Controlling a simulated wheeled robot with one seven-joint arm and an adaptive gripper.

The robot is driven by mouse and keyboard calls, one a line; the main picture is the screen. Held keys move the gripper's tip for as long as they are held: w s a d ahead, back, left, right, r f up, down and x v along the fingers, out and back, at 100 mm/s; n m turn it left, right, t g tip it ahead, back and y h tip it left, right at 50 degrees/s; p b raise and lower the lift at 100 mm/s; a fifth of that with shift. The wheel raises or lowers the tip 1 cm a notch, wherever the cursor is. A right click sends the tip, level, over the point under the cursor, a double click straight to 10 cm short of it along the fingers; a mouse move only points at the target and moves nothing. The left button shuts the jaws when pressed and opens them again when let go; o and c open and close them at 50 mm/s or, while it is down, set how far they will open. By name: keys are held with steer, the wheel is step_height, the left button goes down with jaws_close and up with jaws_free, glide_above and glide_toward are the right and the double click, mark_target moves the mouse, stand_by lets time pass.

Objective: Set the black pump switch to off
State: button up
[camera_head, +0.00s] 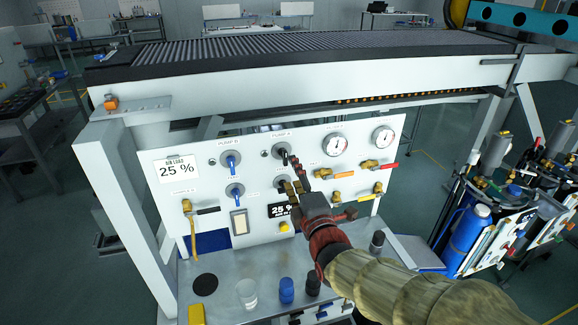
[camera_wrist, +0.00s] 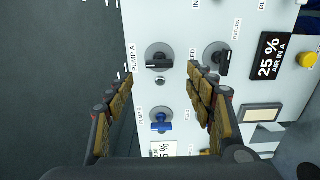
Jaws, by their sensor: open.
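The black pump switch (camera_head: 282,154) labelled PUMP A sits in the upper row of the white panel. In the wrist view the black switch (camera_wrist: 158,65) lies beyond the fingertips, its handle lying crosswise in that picture. My gripper (camera_head: 291,174) is open in front of the panel, close to this switch, with its jaws apart and nothing between them. In the wrist view my gripper (camera_wrist: 158,82) has one finger on each side. I cannot tell from the handle which setting it shows.
Blue PUMP B switch (camera_head: 231,161) is left of it. Another black switch (camera_wrist: 224,62) and a blue one (camera_head: 235,191) sit below. Gauges (camera_head: 336,145) and valve handles (camera_head: 388,166) are to the right. A bench with cups (camera_head: 247,293) lies under the panel.

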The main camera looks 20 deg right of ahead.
steer(key=shift+s, duration=1.8)
steer(key=s+f+m+g, duration=0.4)
steer(key=f+m, duration=0.1)
steer(key=f, duration=0.2)
steer(key=s+f+m+g, duration=0.4)
steer(key=f+m, duration=0.2)
steer(key=f, duration=0.1)
steer(key=s+r+m+g, duration=0.2)
steer(key=s+r+m, duration=0.1)
steer(key=s, duration=0.5)
steer(key=s+r+m+g, duration=0.2)
steer(key=s+r+m, duration=0.2)
steer(key=s, duration=0.4)
